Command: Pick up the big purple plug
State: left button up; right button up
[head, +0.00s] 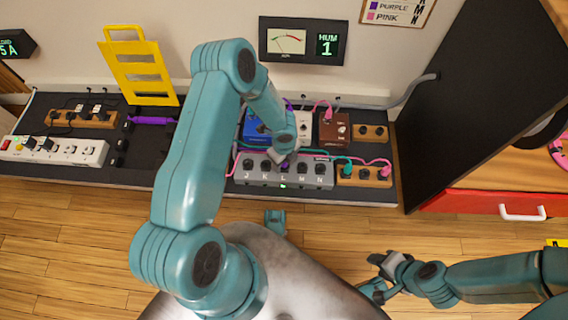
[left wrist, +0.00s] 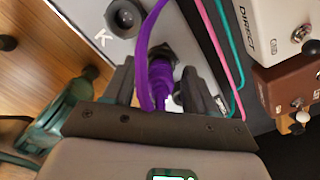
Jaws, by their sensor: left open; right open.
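The big purple plug (left wrist: 162,78) stands in a dark socket on the grey strip (left wrist: 95,15) in the left wrist view, its purple cable running up past it. My left gripper (left wrist: 158,88) is open, with one dark finger on each side of the plug. I cannot tell whether either finger touches it. In the head view my left gripper (head: 285,155) is over the middle of the lettered grey strip (head: 240,183) and hides most of the plug. My right gripper (head: 376,284) is open and empty over the floor at the lower right.
Pink and teal cables (left wrist: 226,62) run close beside the plug. A white pedal (left wrist: 283,28) and a brown pedal (head: 334,128) stand behind the strip. A white power strip (head: 55,150) and a yellow stand (head: 140,72) are at left. A dark panel (head: 480,100) rises at right.

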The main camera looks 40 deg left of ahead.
pick_arm(q)
grip_shut()
pick_arm(e)
jog(key=shift+r, duration=0.1)
pick_arm(q)
notch_tip(320, 180, up, 20)
jog(key=p, duration=0.9)
pick_arm(e)
notch_tip(320, 180, up, 9)
jog(key=s+a, duration=0.1)
jog(key=shift+s+a+f+n+g, duration=0.15)
jog(key=shift+s+f+n+g, duration=0.05)
jog(key=shift+n+g, duration=0.1)
